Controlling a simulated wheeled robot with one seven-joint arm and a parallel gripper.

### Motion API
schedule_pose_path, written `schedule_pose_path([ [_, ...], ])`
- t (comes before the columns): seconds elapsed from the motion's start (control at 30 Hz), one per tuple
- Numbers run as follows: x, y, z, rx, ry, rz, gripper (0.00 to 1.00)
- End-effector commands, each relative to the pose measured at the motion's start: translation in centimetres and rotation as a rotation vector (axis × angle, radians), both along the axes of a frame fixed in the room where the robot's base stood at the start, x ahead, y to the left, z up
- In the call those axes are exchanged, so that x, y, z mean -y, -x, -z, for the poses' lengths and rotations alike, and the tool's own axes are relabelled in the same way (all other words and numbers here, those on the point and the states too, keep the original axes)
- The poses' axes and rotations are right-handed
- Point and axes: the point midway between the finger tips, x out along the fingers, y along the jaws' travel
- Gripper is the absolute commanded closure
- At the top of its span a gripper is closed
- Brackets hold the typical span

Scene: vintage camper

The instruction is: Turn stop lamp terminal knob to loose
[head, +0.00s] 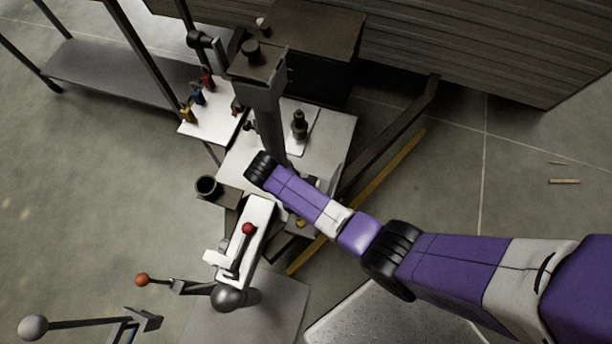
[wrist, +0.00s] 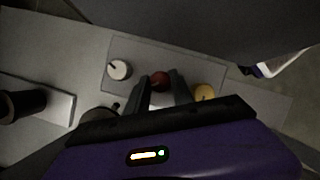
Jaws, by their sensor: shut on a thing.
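In the wrist view, my gripper (wrist: 160,92) has its two dark fingers on either side of a small red knob (wrist: 159,78) and is shut on it. A white knob (wrist: 120,69) with a dark mark stands to the left on the same grey panel (wrist: 150,55), and a yellow knob (wrist: 205,92) stands to the right. No readable label shows which knob is the stop lamp terminal. The red knob's lower part is hidden by the fingers. In the head view my arm hides the fingertips; a yellow knob (head: 300,223) shows below the arm.
A dark upright post (head: 265,110) rises close to my wrist. A board with coloured knobs (head: 212,120) is behind. Open floor (head: 500,180) lies to the right.

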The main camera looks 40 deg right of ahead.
Motion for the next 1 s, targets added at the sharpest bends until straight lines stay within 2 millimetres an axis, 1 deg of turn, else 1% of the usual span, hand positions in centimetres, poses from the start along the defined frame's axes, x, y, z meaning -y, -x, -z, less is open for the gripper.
schedule_pose_path([
  [0.27,-0.12,0.26,-0.41,-0.005,0.0,-0.128,1.0],
  [0.8,-0.21,0.52,-0.46,-0.004,-0.001,-0.605,1.0],
  [1.0,-0.23,0.61,-0.33,-0.004,-0.002,-0.748,1.0],
])
